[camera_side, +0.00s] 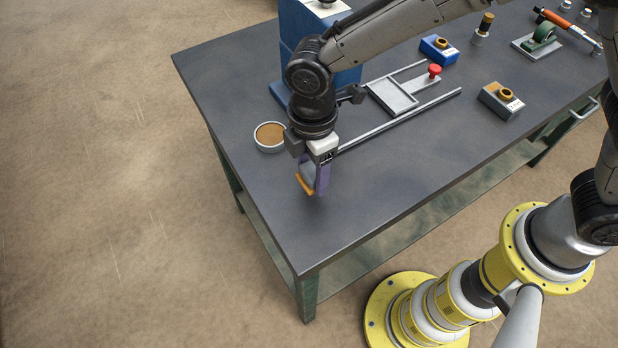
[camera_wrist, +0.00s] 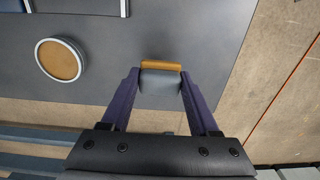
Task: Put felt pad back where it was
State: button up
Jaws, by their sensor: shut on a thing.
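The felt pad (camera_wrist: 160,66) looks like a grey block with an orange-tan strip along its far edge. My gripper (camera_wrist: 159,80) is shut on it, with a purple finger on each side. In the side view the pad's orange strip (camera_side: 305,184) shows at the lower end of my gripper (camera_side: 314,180), above the near left part of the table. I cannot tell exactly how high the pad is above the tabletop. A round, pale-rimmed dish with a tan inside (camera_side: 270,134) stands left of my gripper; it also shows in the wrist view (camera_wrist: 60,60).
The dark grey table (camera_side: 390,195) is clear toward its near corner. A flat metal slide frame (camera_side: 392,96) and long rail (camera_side: 400,121) lie behind and right of my gripper. A blue stand (camera_side: 300,40), blue block (camera_side: 439,49) and grey block (camera_side: 501,101) stand farther back.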

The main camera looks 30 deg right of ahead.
aim_at(309, 182)
jog(key=shift+w+a+f, duration=0.15)
jog(key=shift+f, duration=1.7)
jog(key=o, duration=1.2)
jog(key=shift+f, duration=0.15)
notch_tip(309, 182, up, 12)
jog(key=shift+w+r, duration=0.1)
jog(key=shift+r, duration=0.1)
